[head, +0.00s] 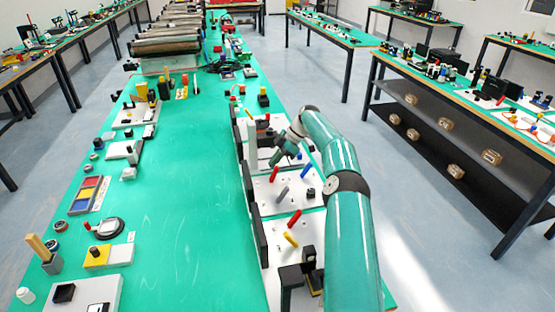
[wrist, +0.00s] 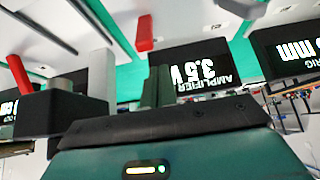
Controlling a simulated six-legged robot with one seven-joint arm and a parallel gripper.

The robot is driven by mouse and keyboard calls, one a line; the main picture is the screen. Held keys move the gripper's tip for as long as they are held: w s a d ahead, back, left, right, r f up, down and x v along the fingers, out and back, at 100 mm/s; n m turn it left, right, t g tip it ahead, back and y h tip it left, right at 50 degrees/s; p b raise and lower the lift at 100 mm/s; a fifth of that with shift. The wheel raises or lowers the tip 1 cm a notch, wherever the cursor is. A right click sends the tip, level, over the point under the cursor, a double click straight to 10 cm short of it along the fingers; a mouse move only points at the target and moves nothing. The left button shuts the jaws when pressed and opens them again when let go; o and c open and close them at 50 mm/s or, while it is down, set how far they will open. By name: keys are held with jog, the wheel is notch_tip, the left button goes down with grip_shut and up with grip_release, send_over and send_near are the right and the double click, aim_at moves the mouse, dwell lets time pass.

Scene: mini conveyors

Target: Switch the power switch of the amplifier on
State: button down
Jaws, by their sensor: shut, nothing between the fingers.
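The amplifier's dark display (wrist: 200,70), reading "AMPLIFIER 3.5 V", shows upside down in the wrist view. A red lever (wrist: 144,33) stands beside this display, near my fingers; I cannot tell whether it is the power switch. My gripper (wrist: 157,85) is shut and empty, its dark green fingers in front of the display's left part. In the head view my gripper (head: 278,158) is over the row of white panels at the table's right edge. I cannot tell whether it touches anything. My wrist hides part of the panel beneath it.
A nearer white panel (head: 276,222) carries red and yellow levers. Another panel (head: 262,198) has red, grey and blue levers.

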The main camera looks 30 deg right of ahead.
jog(key=s+a+r, duration=0.2)
jog(key=s+r, duration=0.4)
jog(key=s+a+r, duration=0.2)
jog(key=s+r, duration=0.4)
jog(key=s, duration=0.1)
jog(key=shift+s+a+r, duration=0.15)
jog(key=shift+a+r, duration=0.1)
jog(key=shift+a, duration=0.1)
dwell(0.4)
